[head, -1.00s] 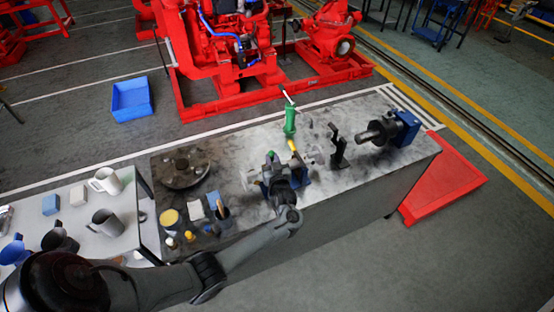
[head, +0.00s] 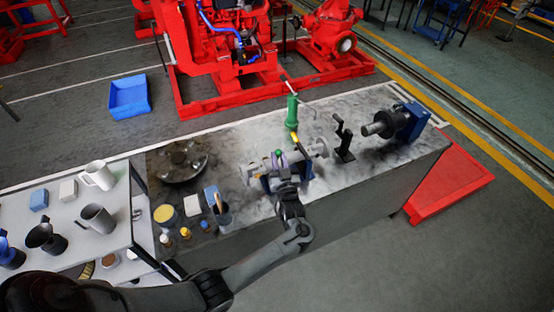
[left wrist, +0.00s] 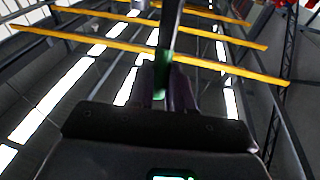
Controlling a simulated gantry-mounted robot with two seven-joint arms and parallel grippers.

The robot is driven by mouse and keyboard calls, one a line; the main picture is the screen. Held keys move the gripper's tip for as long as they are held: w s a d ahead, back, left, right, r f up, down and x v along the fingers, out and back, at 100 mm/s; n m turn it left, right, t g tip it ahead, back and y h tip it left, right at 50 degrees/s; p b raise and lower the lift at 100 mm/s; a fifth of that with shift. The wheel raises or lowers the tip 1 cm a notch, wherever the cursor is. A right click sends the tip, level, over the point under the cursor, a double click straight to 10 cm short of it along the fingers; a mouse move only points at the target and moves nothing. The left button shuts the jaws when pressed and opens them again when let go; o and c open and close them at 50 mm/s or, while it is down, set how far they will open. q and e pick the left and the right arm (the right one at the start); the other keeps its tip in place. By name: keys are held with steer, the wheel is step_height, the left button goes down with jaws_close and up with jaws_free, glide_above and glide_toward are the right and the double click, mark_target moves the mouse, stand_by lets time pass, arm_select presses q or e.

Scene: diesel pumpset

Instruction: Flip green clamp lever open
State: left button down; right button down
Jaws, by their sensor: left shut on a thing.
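A small green part, which looks like the clamp lever (head: 278,154), shows just above my left gripper (head: 281,172). A yellow-tipped lever (head: 296,140) stands beside it to the right. In the left wrist view, my left gripper (left wrist: 165,92) is shut on the lever (left wrist: 163,75), with green showing between the fingers and a dark bar rising above. The fingers partly hide the lever. My right gripper is out of view.
A green tool (head: 291,113) stands behind the fixture. A black stand (head: 344,142) and a blue-based machine (head: 408,122) are to the right. A round metal part (head: 181,161) and small containers (head: 165,214) are to the left.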

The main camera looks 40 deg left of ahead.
arm_select(q)
steer(key=c, duration=1)
jaws_free()
steer(key=shift+d, duration=0.1)
steer(key=b+v, duration=0.1)
steer(key=v, duration=0.9)
steer(key=shift+s+d+f, duration=0.1)
steer(key=shift+s+d, duration=0.15)
steer(key=shift+s, duration=0.05)
